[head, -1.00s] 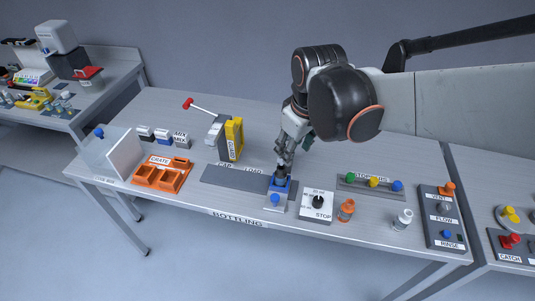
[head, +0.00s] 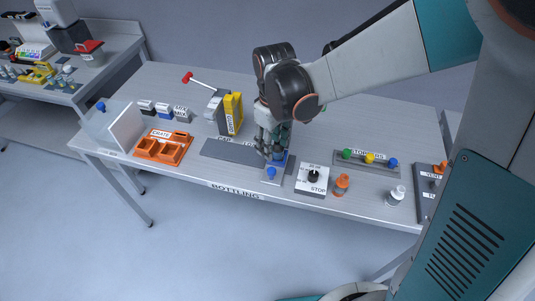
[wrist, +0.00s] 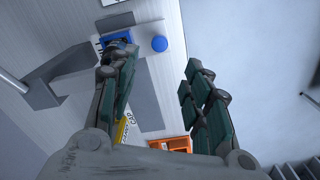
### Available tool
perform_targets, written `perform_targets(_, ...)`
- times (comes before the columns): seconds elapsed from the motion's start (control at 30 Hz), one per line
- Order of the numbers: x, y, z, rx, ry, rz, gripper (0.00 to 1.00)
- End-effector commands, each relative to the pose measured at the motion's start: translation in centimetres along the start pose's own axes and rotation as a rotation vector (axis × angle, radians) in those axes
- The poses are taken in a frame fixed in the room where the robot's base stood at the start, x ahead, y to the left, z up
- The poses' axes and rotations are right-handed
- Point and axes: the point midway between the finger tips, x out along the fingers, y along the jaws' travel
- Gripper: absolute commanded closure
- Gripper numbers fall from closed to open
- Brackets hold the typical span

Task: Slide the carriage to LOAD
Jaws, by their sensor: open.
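The carriage (head: 274,180) is a light grey block with a blue knob (head: 271,172) on its front and a blue holder behind. It sits at the right end of the dark grey track (head: 228,152), right of the LOAD label, which my gripper partly hides. My gripper (head: 266,151) is low over the track, at the carriage's left rear side. In the wrist view, its fingers (wrist: 155,68) are spread wide with nothing between them. The blue knob (wrist: 159,43) shows beyond the fingertips, and the blue holder (wrist: 118,36) is beside the left finger's tip. Contact cannot be told.
A yellow-fronted unit (head: 233,114) stands behind the track. An orange crate (head: 163,147) is to the left. The track left of the carriage is clear.

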Motion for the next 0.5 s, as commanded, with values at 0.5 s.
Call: perform_targets(0.5, 8.6, 0.1, 0.0, 0.001, 0.001, 0.001, 0.56)
